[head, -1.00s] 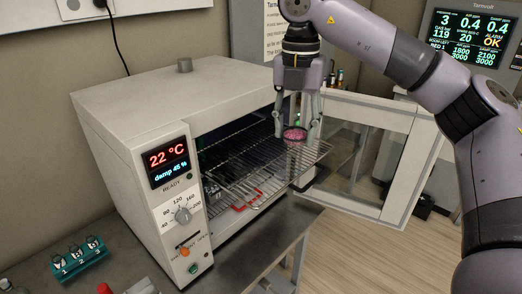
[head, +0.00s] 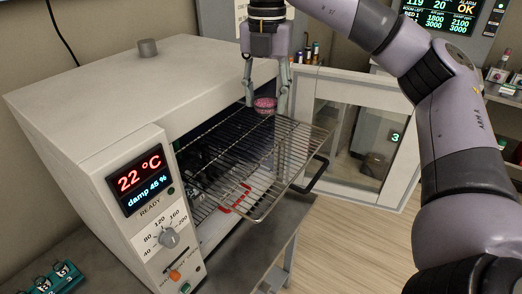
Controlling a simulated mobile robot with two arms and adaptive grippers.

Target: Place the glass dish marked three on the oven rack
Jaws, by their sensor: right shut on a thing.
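A small round glass dish (head: 265,104) with pink contents is between the fingertips of my right gripper (head: 266,101). The gripper points down and is shut on the dish. The dish looks level and appears at the far right edge of the wire oven rack (head: 262,155). I cannot tell whether it touches the wires. No mark on the dish can be read from here. The rack sticks out of the open oven (head: 95,105). My left gripper is not in view.
The oven door (head: 345,140) stands open at the right, with a black handle (head: 314,176). A tag reading 3 (head: 395,137) shows by its window. A red piece (head: 236,200) is below the rack. A teal holder (head: 55,278) is at bottom left. The rack's near part is bare.

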